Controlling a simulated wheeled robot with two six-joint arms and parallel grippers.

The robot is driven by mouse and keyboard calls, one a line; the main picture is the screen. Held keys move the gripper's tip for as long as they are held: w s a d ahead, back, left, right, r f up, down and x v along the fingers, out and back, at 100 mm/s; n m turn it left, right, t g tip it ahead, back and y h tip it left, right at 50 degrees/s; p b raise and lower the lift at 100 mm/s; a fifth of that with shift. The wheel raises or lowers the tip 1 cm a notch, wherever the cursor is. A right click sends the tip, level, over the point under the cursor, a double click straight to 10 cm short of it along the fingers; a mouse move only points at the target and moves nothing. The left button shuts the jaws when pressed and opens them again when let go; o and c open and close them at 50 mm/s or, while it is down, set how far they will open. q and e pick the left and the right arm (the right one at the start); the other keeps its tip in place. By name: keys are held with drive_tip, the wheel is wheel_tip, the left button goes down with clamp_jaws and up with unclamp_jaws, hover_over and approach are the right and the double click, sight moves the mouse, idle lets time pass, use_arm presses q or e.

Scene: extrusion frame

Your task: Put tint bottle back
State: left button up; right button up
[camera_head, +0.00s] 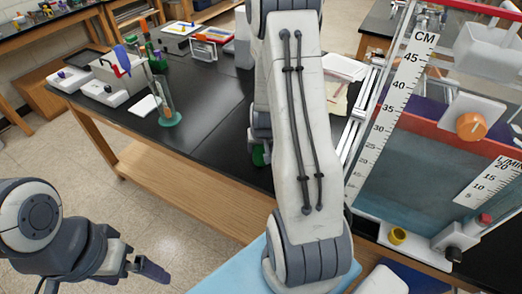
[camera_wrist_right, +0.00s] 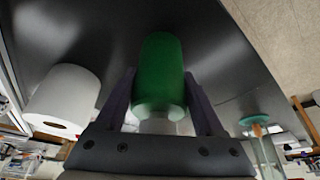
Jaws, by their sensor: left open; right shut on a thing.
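The tint bottle (camera_wrist_right: 160,62) is a green cylinder, held between the fingers of my right gripper (camera_wrist_right: 158,90) in the right wrist view. A paler part of it or of something behind it shows lower between the fingers. In the head view a bit of green bottle (camera_head: 258,156) shows at the near edge of the black table, mostly hidden by my right arm. I cannot tell whether the bottle touches the table. My left gripper (camera_head: 142,268) is open and empty at the lower left, over the floor, away from the table.
The black table (camera_head: 205,128) has bare room left of my right arm. A clear cylinder with a teal base (camera_head: 170,119) stands there, also visible in the wrist view (camera_wrist_right: 255,120). A white roll (camera_wrist_right: 65,95) is beside the bottle. A water tank with a ruler (camera_head: 400,95) is at right.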

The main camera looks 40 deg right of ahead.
drive_tip(key=shift+f, duration=0.75)
